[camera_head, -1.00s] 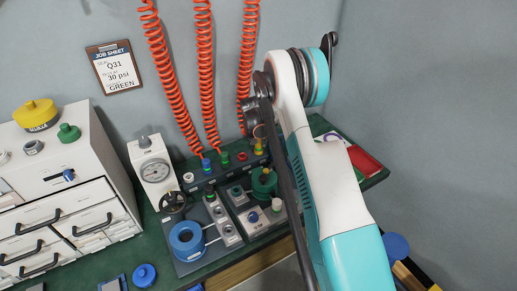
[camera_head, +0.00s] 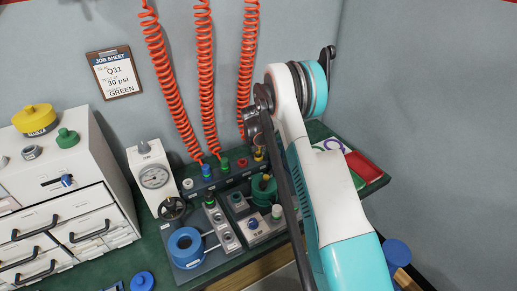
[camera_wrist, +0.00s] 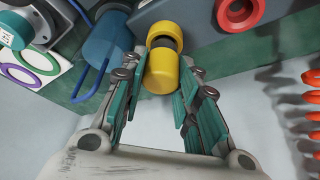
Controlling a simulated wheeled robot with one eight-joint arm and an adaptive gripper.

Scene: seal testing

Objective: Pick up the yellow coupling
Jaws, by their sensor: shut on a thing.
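The yellow coupling (camera_wrist: 163,72) is a short cylinder with a dark band between two yellow parts. In the wrist view it sits between the teal fingers of my gripper (camera_wrist: 158,72), which is shut on it. It is still up against the grey block, by the red port ring (camera_wrist: 240,11). In the head view the coupling (camera_head: 259,156) shows small at the right end of the row of coloured couplings. My arm hides most of the gripper there.
Blue (camera_head: 206,170), green (camera_head: 224,163) and red (camera_head: 242,162) couplings stand left of it. Orange coiled hoses (camera_head: 207,80) hang above. A gauge (camera_head: 154,176), blue ring fixture (camera_head: 187,247) and green spool (camera_head: 264,188) crowd the bench. A red tray (camera_head: 364,168) lies right.

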